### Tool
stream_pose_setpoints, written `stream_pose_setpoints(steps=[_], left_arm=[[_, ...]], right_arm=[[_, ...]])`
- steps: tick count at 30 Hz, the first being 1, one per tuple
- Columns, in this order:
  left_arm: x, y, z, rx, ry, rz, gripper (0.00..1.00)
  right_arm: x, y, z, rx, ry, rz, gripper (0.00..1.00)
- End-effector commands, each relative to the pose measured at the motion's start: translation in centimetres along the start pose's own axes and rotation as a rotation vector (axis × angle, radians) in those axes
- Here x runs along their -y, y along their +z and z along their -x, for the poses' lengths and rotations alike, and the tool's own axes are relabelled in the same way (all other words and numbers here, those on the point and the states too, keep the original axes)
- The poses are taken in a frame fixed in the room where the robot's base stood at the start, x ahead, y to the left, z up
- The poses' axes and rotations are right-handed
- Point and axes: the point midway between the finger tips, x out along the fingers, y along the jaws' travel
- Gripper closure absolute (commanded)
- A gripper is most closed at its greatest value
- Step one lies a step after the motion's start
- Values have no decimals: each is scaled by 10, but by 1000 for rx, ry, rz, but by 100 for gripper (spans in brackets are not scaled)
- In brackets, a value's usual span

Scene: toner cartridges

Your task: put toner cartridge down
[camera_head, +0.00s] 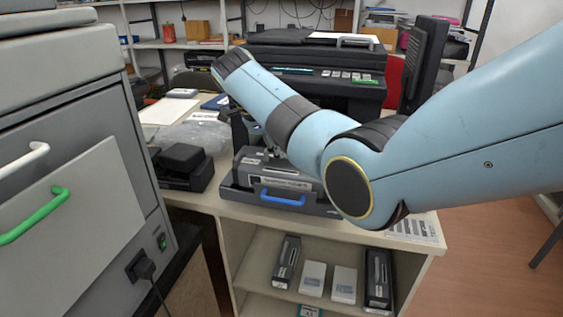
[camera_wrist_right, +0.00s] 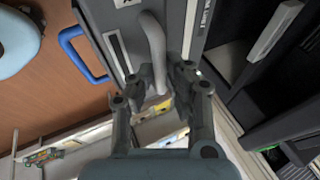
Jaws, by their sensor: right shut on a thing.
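The toner cartridge (camera_head: 232,186) is a long dark grey case with a blue handle on its front, at the light counter (camera_head: 412,226) in the head view. I cannot tell whether its underside touches the counter. My right arm reaches across from the right and hides part of the cartridge. My right gripper (camera_head: 250,135) is at the cartridge's back left, partly hidden. In the right wrist view my right gripper (camera_wrist_right: 166,78) is shut on the cartridge's curved grey handle (camera_wrist_right: 151,38); the grey case (camera_wrist_right: 115,25) and blue handle (camera_wrist_right: 72,42) also show. My left gripper is not in view.
A black printer (camera_head: 320,75) stands behind. A black device (camera_head: 182,167) and a clear plastic bag (camera_head: 190,137) lie left of the cartridge. A grey machine (camera_head: 65,150) stands at the left. Cartridges and white boxes (camera_head: 344,285) sit on the shelf below the counter.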

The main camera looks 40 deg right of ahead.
Motion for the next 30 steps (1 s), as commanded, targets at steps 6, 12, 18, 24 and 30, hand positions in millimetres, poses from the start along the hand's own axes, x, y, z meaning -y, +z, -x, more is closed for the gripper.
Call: stream_pose_setpoints(steps=[6, 12, 18, 24, 30], left_arm=[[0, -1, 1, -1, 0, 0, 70], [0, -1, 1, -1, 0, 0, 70], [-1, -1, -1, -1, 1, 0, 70], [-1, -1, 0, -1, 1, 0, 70], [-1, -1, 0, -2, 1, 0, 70]], right_arm=[[-12, 7, -26, -2, 0, 0, 100], [-14, 10, -32, 0, -2, -2, 100], [-14, 10, -33, 0, -2, -2, 100], [-15, 10, -33, -1, 1, 0, 63], [-15, 10, -33, -1, 1, 0, 63]])
